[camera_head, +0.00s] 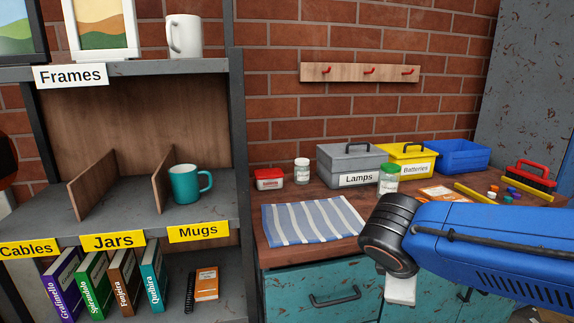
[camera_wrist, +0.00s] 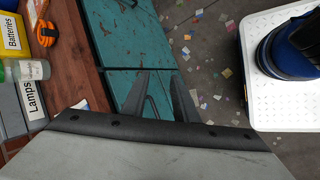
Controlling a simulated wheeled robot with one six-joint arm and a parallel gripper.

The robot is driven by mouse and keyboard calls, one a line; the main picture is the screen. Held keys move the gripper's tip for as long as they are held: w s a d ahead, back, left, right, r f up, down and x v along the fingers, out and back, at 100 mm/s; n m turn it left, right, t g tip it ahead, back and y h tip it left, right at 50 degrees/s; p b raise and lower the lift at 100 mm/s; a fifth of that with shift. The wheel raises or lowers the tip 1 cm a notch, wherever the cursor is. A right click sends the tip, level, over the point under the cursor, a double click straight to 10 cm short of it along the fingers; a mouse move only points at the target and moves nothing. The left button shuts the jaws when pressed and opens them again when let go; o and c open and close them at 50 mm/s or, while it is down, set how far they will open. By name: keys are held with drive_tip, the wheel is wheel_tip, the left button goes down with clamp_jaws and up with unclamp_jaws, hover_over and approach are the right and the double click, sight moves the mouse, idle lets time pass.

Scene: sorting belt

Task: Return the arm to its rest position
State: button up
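My arm reaches in from the right in the head view, with its blue link and black joint in front of the workbench (camera_head: 280,238). My gripper's fingers do not show clearly there. In the wrist view, my gripper (camera_wrist: 159,80) shows as two dark fingers set apart, with nothing between them. Behind them are the teal cabinet fronts (camera_wrist: 128,35), and the speckled floor (camera_wrist: 207,75) lies to the right. I cannot tell how far the fingers are from the cabinet.
The bench holds a striped cloth (camera_head: 312,220), grey Lamps box (camera_head: 345,160), yellow Batteries box (camera_head: 405,153), blue bin (camera_head: 460,156), a green-lidded jar (camera_head: 389,179) and a red-handled brush (camera_head: 531,175). A shelf unit at left holds a teal mug (camera_head: 186,184) and several books.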

drive_tip(key=s+d+f+m+y, duration=0.3)
drive_tip(key=s+m, duration=0.6)
drive_tip(key=m, duration=0.4)
drive_tip(key=shift+d+y, duration=0.45)
drive_tip(key=shift+y, duration=0.35)
